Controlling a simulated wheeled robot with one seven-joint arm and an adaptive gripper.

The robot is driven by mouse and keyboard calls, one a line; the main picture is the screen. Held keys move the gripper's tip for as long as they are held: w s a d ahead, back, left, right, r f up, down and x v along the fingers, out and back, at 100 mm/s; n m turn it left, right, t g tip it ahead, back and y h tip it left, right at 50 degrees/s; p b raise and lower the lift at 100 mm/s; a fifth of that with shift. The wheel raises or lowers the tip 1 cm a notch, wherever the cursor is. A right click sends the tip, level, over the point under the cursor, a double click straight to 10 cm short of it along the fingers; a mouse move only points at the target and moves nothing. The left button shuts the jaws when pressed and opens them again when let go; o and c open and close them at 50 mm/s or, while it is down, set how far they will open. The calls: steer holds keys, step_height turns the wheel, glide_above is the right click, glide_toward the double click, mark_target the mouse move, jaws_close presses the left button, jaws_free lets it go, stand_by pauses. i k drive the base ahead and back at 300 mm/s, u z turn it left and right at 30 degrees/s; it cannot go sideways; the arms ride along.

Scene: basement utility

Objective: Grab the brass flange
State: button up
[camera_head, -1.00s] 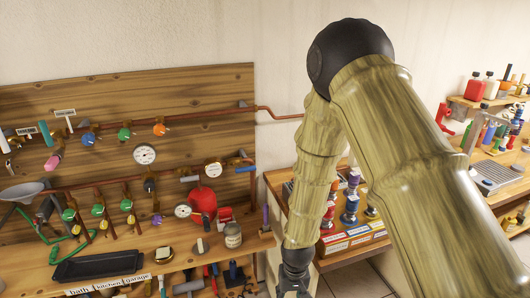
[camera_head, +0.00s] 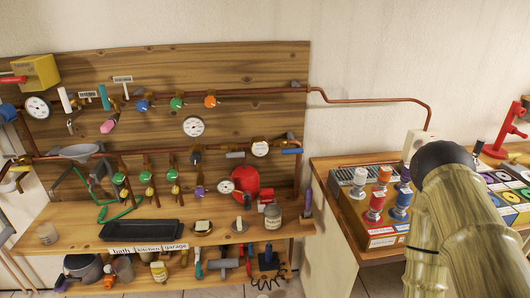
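I cannot pick out the brass flange with certainty. A small yellowish piece on a dark base (camera_head: 203,227) sits on the wooden bench, right of the black tray. A small pale round piece with an upright stem (camera_head: 240,225) stands to its right, before the red tank. Both are too small to identify. My arm fills the lower right corner, and my gripper is out of the picture.
The wooden bench (camera_head: 70,222) carries a black tray (camera_head: 142,231) and a jar (camera_head: 272,217) beneath a pipe board (camera_head: 250,70). A second table with coloured valves (camera_head: 375,205) stands right. Bare wall lies between them.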

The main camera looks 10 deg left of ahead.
mark_target(201, 227)
steer(key=u, duration=0.05)
steer(key=k, duration=0.6)
steer(key=u, duration=0.65)
steer(key=i, duration=0.45)
steer(key=u, duration=0.8)
steer(key=i, duration=0.55)
steer(key=u, duration=0.15)
